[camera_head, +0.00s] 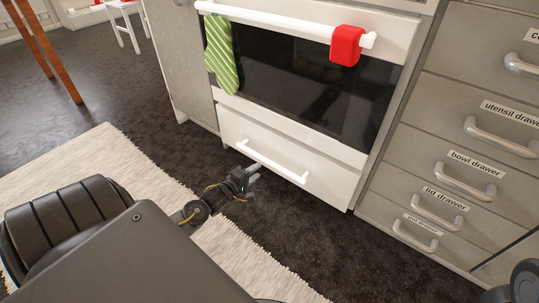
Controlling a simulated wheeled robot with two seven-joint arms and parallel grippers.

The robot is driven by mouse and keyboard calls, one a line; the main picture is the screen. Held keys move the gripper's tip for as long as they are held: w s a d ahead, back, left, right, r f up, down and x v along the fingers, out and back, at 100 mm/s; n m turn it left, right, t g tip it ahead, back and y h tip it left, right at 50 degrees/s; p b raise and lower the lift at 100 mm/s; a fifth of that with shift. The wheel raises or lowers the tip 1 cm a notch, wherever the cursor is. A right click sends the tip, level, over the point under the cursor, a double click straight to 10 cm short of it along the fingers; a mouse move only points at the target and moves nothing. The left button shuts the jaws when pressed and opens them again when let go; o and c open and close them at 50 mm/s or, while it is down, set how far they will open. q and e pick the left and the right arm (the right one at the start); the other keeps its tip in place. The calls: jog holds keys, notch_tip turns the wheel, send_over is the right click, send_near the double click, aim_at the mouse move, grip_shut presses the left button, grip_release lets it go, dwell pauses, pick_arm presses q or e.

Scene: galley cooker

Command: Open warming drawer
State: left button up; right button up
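The warming drawer (317,189) is the white front panel at the bottom of the oven, below the dark glass. It looks shut. Its white bar handle (271,162) runs across the front. My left gripper (254,172) is low in front of the drawer, just below and near the left half of the handle. Its fingers point toward the drawer. The fingers are small here, and I cannot tell whether they are apart or touch the handle. My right gripper is not seen; only a dark part shows at the bottom right corner.
The oven door (290,80) above has a white bar with a green striped towel (221,55) and a red cloth (346,46). Labelled grey drawers (455,130) stand to the right. A light rug (95,160) lies on the dark floor. A wooden-legged piece stands far left.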

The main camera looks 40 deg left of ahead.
aim_at(270, 161)
pick_arm(q)
jog(key=w+b, duration=0.1)
jog(key=w, duration=0.1)
jog(key=w+f+b, duration=0.1)
jog(key=w+b, duration=0.1)
jog(key=w, duration=0.1)
jog(key=w+f+b, duration=0.1)
jog(key=w+b, duration=0.1)
jog(key=w, duration=0.1)
jog(key=shift+w+a, duration=0.1)
jog(key=shift+w, duration=0.4)
grip_shut()
